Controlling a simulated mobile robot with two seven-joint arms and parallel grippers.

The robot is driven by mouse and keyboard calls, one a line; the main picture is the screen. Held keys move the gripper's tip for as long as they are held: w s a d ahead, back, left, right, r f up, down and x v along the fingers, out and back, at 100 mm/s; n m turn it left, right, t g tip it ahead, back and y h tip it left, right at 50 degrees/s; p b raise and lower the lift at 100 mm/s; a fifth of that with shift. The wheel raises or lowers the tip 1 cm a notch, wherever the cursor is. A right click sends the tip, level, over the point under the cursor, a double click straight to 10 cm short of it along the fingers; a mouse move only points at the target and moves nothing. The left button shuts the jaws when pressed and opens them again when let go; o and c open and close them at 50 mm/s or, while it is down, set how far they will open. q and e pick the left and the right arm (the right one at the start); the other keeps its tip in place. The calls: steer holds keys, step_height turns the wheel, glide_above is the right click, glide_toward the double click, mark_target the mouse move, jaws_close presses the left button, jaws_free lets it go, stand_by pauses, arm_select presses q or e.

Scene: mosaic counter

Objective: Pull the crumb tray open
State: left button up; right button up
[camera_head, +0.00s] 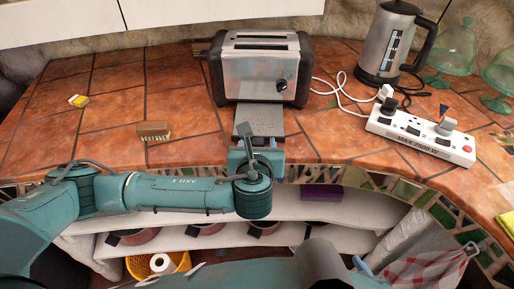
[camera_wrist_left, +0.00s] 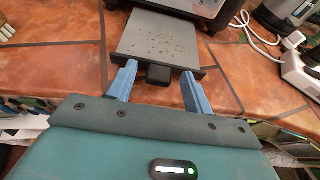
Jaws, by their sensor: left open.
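The steel and black toaster (camera_head: 262,72) stands at the back of the tiled counter. Its flat grey crumb tray (camera_head: 260,121) sticks out of the front toward me, and in the left wrist view crumbs lie on the tray (camera_wrist_left: 155,38). A dark handle block (camera_wrist_left: 158,75) sits at the middle of the tray's front edge. My left gripper (camera_wrist_left: 158,70) is open, with one blue finger on each side of the handle and a gap on both sides. In the head view the left gripper (camera_head: 256,155) is at the counter's front edge, partly hidden by its wrist. My right gripper is not visible.
A white power strip (camera_head: 420,133) with plugs and a steel kettle (camera_head: 389,42) stand to the right, with white cables by the toaster. A brush (camera_head: 154,130) lies to the left. Shelves (camera_head: 335,207) are below the counter edge.

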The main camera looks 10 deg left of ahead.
arm_select(q)
steer(key=v, duration=1.3)
steer(key=s+a+f+n+g+h, duration=0.1)
steer(key=s+a+f+n+g, duration=0.5)
steer(key=n, duration=1)
steer(key=s+a+f+n+g+h, duration=0.3)
steer(key=s+a+f+n, duration=0.5)
steer(key=n, duration=0.8)
steer(key=w+d+f+m+t+h+p, duration=0.1)
steer(key=w+d+f+t, duration=0.5)
steer(key=w+d, duration=0.1)
steer(key=shift+d+h+p, duration=0.25)
steer(key=shift+h+p, duration=0.15)
